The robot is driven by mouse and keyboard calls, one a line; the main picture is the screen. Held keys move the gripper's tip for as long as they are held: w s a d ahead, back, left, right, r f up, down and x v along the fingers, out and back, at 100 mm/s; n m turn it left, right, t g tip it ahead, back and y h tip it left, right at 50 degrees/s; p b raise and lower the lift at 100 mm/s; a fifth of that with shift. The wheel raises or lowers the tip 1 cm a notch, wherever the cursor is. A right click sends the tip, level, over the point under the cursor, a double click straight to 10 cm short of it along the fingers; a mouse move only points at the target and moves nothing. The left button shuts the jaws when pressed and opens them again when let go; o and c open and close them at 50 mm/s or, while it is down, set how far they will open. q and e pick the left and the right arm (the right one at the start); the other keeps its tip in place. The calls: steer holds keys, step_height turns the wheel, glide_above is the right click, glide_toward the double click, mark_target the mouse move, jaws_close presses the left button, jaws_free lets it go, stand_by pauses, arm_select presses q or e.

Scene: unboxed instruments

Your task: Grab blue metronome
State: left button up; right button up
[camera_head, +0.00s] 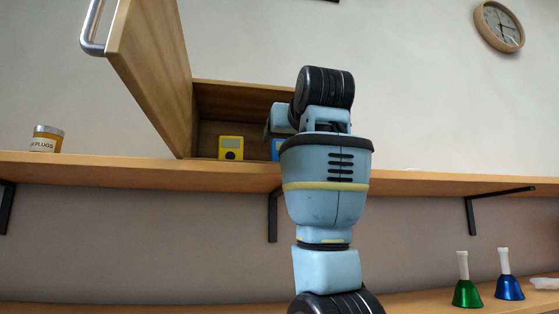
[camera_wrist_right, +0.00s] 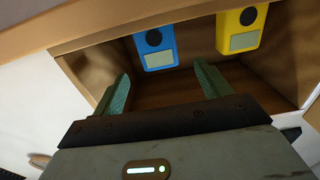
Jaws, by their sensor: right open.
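The blue metronome (camera_head: 275,149) stands in an open wooden cabinet, mostly hidden behind my right arm in the head view. In the wrist view the blue metronome (camera_wrist_right: 155,46) shows its dark round dial and pale panel, just beyond my right gripper (camera_wrist_right: 162,72). That gripper is open, its two green fingers apart with nothing held between them. The fingertips point toward the blue metronome, which lies ahead of the gap. In the head view the gripper itself is hidden behind my arm. My left gripper is not in view.
A yellow metronome (camera_head: 231,147) stands beside the blue one. The cabinet door (camera_head: 150,70) is swung open at left. The cabinet sits on a wooden shelf (camera_head: 100,170) with a labelled jar (camera_head: 47,139). Green (camera_head: 467,293) and blue (camera_head: 509,287) handbells stand on the lower shelf.

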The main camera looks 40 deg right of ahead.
mark_target(283, 145)
steer(key=shift+s+a, duration=0.1)
steer(key=shift+x, duration=3.85)
steer(key=shift+r, duration=0.15)
steer(key=shift+c, duration=0.2)
steer(key=c, duration=1.1)
steer(key=shift+o, duration=0.2)
steer(key=shift+r, duration=0.1)
steer(key=shift+s+r, duration=0.1)
steer(key=shift+r, duration=1.6)
steer(key=s+a+r, duration=0.1)
steer(key=s+a, duration=0.8)
steer(key=a, duration=0.3)
steer(key=shift+s+a+r, duration=0.2)
steer(key=shift+s+a, duration=0.1)
steer(key=shift+s, duration=0.1)
